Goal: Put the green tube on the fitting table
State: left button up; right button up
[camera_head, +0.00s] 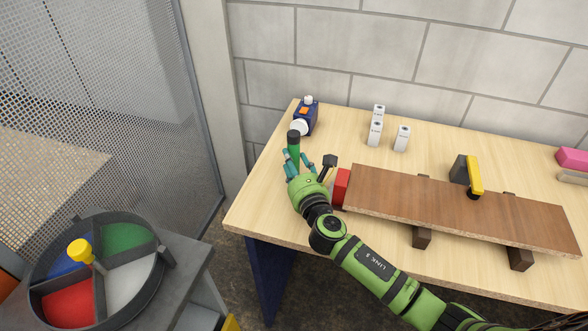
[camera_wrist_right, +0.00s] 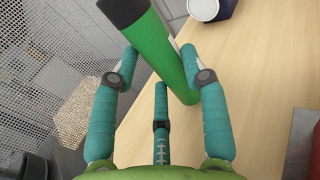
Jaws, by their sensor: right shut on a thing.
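The green tube (camera_head: 294,152) with a black cap stands roughly upright in the head view, near the left end of the pale wooden table (camera_head: 265,205). My right gripper (camera_head: 298,166) is shut on the tube. In the right wrist view the tube (camera_wrist_right: 168,50) leans across between the teal fingers of the gripper (camera_wrist_right: 160,72), with its black end at the top. The tube's lower end shows against the table top (camera_wrist_right: 262,75); I cannot tell whether it touches. My left gripper is not in view.
A blue device (camera_head: 306,118) stands just behind the tube. Several white blocks (camera_head: 376,134) stand further right. A brown board (camera_head: 440,206) on dark supports, a red block (camera_head: 341,187) and a yellow-handled clamp (camera_head: 474,174) fill the right. A round divided tray (camera_head: 160,268) is at lower left.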

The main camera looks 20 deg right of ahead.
jog(key=shift+f, duration=0.6)
jog(key=o, duration=1.2)
jog(key=shift+f, duration=0.15)
jog(key=shift+s, duration=0.15)
jog(key=s, duration=0.8)
jog(key=s+b, duration=0.1)
jog(key=s, duration=0.2)
jog(key=shift+s+r, duration=0.25)
jog(key=shift+s, duration=0.15)
